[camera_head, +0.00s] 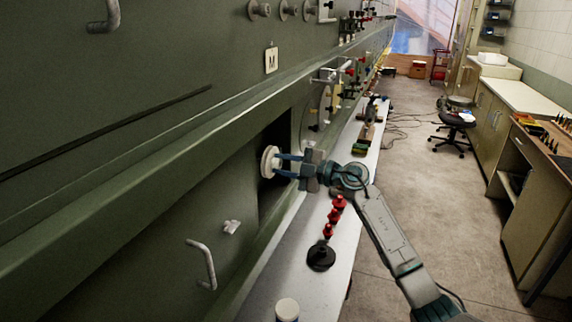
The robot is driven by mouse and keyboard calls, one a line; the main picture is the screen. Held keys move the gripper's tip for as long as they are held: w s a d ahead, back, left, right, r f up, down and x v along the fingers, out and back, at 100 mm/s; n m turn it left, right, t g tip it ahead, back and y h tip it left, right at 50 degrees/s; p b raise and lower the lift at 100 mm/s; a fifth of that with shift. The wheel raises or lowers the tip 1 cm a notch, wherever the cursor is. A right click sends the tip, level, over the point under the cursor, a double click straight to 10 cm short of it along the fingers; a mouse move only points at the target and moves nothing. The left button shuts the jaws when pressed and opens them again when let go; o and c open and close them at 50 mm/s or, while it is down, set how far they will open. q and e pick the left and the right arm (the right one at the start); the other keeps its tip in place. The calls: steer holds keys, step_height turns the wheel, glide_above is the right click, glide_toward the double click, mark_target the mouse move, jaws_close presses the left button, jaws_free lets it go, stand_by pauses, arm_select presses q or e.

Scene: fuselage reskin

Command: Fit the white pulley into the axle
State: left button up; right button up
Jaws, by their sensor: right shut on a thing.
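The white pulley (269,162) is a pale disc at the right gripper's fingertips, in front of a dark recess in the green fuselage wall. My right gripper (283,166) is shut on the pulley and points left toward the recess. I cannot make out the axle; it may be hidden behind the pulley. The picture does not show whether the pulley touches anything inside the recess. My left gripper is not in view.
Below my right arm, a white ledge (306,288) carries a black-based stand (321,257) with red knobs (338,203) and a white-topped cylinder (287,309). A metal handle (203,262) juts from the green wall (130,235). The floor (420,200) to the right is open.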

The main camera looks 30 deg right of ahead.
steer(key=shift+p+x, duration=0.8)
steer(key=shift+x, duration=0.6)
steer(key=o, duration=1.1)
steer(key=shift+p+v, duration=0.35)
steer(key=shift+v, duration=2.15)
steer(key=shift+s+a, duration=0.1)
steer(key=shift+a, duration=0.05)
